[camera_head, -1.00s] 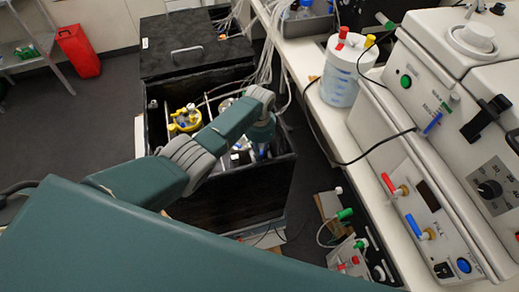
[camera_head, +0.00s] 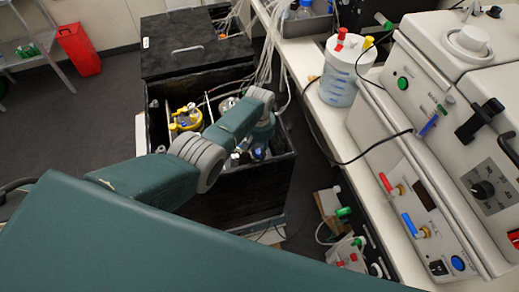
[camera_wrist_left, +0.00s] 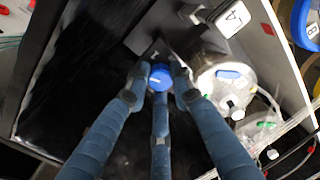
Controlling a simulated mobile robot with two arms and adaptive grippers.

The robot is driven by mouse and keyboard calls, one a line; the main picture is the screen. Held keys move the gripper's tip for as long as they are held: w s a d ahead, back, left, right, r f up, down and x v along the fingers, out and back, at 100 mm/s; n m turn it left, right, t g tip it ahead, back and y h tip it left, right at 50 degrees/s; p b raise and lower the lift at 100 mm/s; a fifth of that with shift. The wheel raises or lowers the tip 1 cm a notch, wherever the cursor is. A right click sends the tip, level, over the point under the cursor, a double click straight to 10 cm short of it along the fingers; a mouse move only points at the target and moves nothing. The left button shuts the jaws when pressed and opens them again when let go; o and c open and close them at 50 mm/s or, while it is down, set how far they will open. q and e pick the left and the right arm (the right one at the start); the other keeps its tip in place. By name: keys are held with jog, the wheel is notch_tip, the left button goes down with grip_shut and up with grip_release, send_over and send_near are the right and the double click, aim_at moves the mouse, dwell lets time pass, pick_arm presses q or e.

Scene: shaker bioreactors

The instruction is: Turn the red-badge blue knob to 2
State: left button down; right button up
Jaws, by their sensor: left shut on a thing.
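In the left wrist view a blue knob (camera_wrist_left: 160,76) with a white mark on its face sits between the fingers of my left gripper (camera_wrist_left: 158,72), which is shut on it. The setting number cannot be read. In the head view my left gripper (camera_head: 260,133) reaches down into the open black box (camera_head: 220,205), largely hiding the knob. My right gripper is not in view.
A glass vessel with a metal lid (camera_wrist_left: 222,78) stands close right of the fingers. A white label marked A (camera_wrist_left: 233,18) is above it. A yellow-topped vessel (camera_head: 186,118) stands in the box. Tubes (camera_head: 270,55) hang at its back right. A bench with instruments (camera_head: 420,190) runs along the right.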

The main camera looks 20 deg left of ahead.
aim_at(259, 151)
pick_arm(q)
jog(key=shift+w+r+n, duration=0.15)
jog(key=shift+n, duration=0.55)
jog(key=c, duration=1.5)
grip_release()
notch_tip(259, 151, up, 12)
jog(key=shift+f, duration=0.1)
